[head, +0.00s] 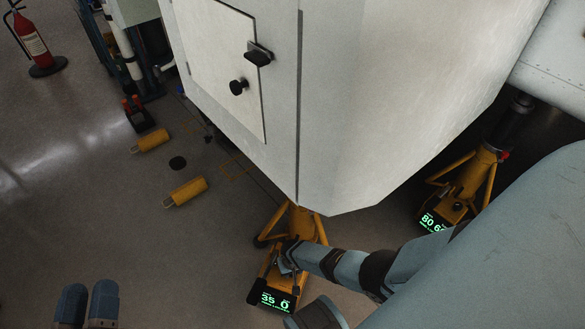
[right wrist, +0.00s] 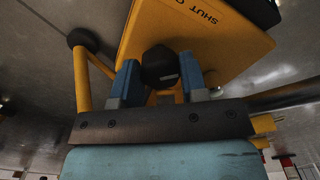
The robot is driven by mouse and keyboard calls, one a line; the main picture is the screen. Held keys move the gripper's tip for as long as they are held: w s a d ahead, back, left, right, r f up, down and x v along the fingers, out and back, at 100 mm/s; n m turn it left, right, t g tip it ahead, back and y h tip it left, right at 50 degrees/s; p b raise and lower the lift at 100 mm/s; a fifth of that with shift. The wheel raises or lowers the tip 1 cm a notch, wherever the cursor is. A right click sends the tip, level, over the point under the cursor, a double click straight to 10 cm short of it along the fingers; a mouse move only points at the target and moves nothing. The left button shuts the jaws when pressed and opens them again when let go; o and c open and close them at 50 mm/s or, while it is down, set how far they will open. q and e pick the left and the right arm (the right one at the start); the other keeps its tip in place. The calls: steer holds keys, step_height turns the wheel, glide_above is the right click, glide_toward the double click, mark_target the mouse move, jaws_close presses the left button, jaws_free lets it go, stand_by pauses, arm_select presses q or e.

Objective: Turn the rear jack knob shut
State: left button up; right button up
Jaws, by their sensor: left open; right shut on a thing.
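My right gripper (head: 287,260) is at a yellow jack (head: 302,222) under the white body's lower corner. In the right wrist view its two blue fingers are shut on a black jack knob (right wrist: 160,64), one finger on each side. A yellow panel marked "SHUT" (right wrist: 205,30) is beside the knob; the rest of its lettering is cut off. In the head view the knob is mostly hidden by my gripper. The jack's display (head: 272,298) shows green digits reading about 35 and 0. My left gripper (head: 88,306) is open and empty at the bottom left, over bare floor.
The white body (head: 390,80) with a latched door panel (head: 215,50) overhangs the jack. A second yellow jack (head: 468,185) stands at right. Yellow cylinders (head: 186,192) lie on the floor at left. A fire extinguisher (head: 30,40) stands top left. Lower-left floor is clear.

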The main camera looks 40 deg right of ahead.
stand_by(0.3)
steer(key=o, duration=0.9)
arm_select(q)
steer(key=shift+r, duration=0.1)
arm_select(e)
steer(key=shift+r, duration=0.3)
step_height(320, 180, up, 3)
steer(key=p, duration=0.2)
steer(key=shift+f+p, duration=0.1)
steer(key=shift+p, duration=0.3)
step_height(320, 180, up, 3)
steer(key=shift+f+p, duration=0.1)
steer(key=shift+p, duration=0.95)
arm_select(q)
steer(key=s+a+f+g+y+p, duration=0.2)
steer(key=a+f+g+y+p, duration=0.2)
steer(key=f, duration=0.6)
steer(key=shift+s+a+f+g+y, duration=0.25)
steer(key=shift+a+g+y, duration=0.15)
steer(key=shift+a+g, duration=0.4)
arm_select(e)
steer(key=shift+r, duration=3.85)
